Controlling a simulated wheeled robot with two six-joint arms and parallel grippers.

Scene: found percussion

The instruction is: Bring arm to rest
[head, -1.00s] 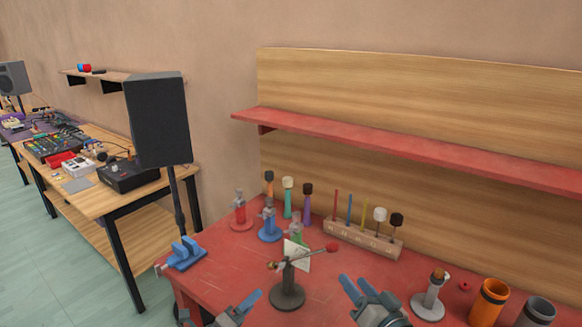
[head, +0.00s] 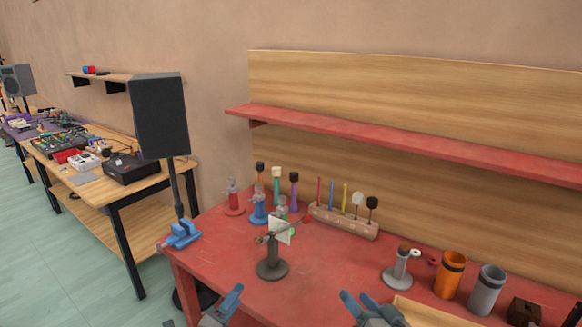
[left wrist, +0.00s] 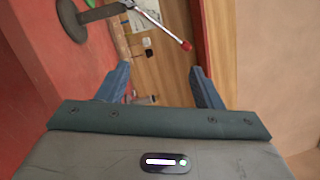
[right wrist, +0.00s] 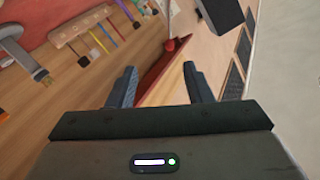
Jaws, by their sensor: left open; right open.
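My left gripper (head: 231,300) is low in the head view, at the front of the red bench (head: 325,268). It is open and empty; its two blue fingers stand apart in the left wrist view (left wrist: 160,85). My right gripper (head: 362,306) is further right at the bottom edge of the head view. It is open and empty, with its fingers apart in the right wrist view (right wrist: 158,88). A dark stand (head: 271,262) with a red-tipped mallet lying across its top is on the bench beyond the left gripper, apart from it.
A wooden block (head: 343,221) holds several upright sticks. An orange cup (head: 449,275) and a grey cup (head: 485,291) stand at the right. A blue vise (head: 180,235) is at the bench's left corner. A red shelf (head: 400,142) runs above. The middle of the bench is clear.

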